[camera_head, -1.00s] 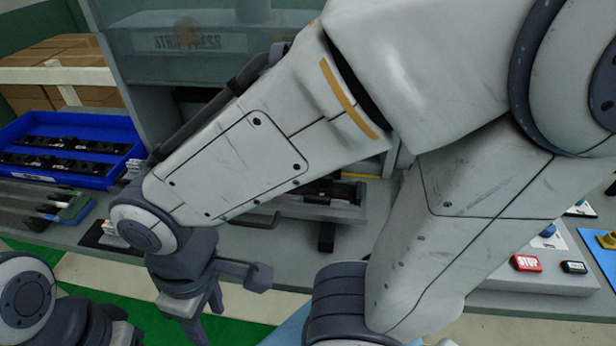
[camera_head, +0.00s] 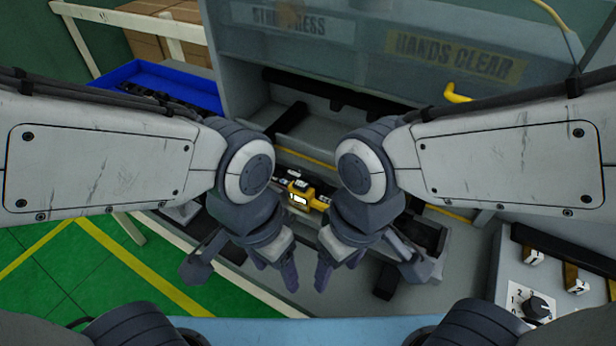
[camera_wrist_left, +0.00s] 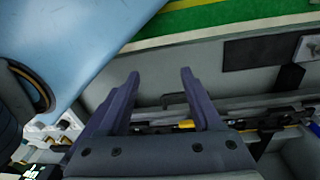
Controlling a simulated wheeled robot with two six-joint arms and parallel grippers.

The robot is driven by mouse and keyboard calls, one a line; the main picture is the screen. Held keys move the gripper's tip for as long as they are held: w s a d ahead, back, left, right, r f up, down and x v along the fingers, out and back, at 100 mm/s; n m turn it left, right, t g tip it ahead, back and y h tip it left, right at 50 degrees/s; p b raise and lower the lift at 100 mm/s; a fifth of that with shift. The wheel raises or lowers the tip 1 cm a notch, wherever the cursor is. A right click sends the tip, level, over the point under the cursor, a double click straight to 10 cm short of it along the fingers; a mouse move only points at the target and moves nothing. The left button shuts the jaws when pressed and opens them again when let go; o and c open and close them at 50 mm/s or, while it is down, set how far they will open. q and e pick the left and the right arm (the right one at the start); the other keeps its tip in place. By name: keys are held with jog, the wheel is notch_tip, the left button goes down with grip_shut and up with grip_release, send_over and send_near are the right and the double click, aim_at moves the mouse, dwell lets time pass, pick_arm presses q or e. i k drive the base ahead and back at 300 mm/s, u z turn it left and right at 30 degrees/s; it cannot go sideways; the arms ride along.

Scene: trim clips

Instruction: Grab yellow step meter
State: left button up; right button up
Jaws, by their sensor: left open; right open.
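The yellow step meter (camera_head: 300,197), a small yellow block with a pale display, sits among dark parts on the grey machine fixture in the middle of the head view. My left gripper (camera_head: 279,274) is open and empty, in front of the meter and slightly left. My right gripper (camera_head: 337,270) is open and empty, in front of it and slightly right. In the left wrist view, my left gripper (camera_wrist_left: 160,75) shows two parted fingers with nothing between them. A small yellow patch beside the right finger may be the meter, but I cannot tell.
A blue tray (camera_head: 150,80) with dark parts stands at the back left. A clear guard marked "HANDS CLEAR" (camera_head: 455,57) is above the fixture. A control panel with a black knob (camera_head: 537,307) is at the right. Green floor (camera_head: 120,270) lies at the left front.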

aim_at(305, 202)
jog(key=i, duration=0.1)
jog(key=k, duration=1.1)
jog(key=u, duration=0.7)
jog(key=i, duration=1.25)
jog(key=z, duration=0.55)
